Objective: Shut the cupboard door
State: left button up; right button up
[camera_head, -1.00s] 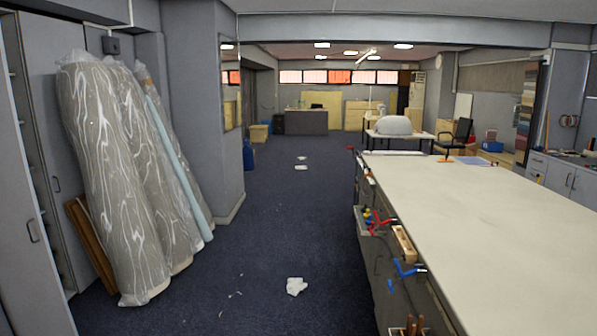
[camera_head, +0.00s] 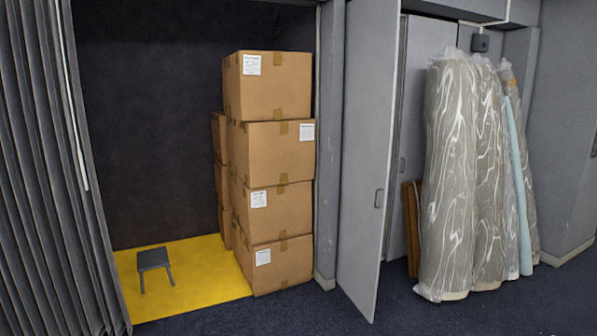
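The cupboard door (camera_head: 367,150) is a tall grey panel standing open, right of the middle of the head view. It swings out toward me from the grey cupboard front. The cupboard's inside is mostly hidden behind the open door. Neither of my grippers shows in the view.
Plastic-wrapped rolls (camera_head: 462,180) lean against the cupboard right of the door, with a brown board (camera_head: 411,228) beside them. Left stand stacked cardboard boxes (camera_head: 275,155), a yellow floor patch (camera_head: 205,262) with a small dark stool (camera_head: 154,260), and a grey folding shutter (camera_head: 45,150). Blue carpet (camera_head: 440,315) in front is clear.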

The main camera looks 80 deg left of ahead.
aim_at(371, 29)
jog(key=u, duration=2.1)
jog(key=i+u, duration=0.15)
jog(key=u, duration=0.15)
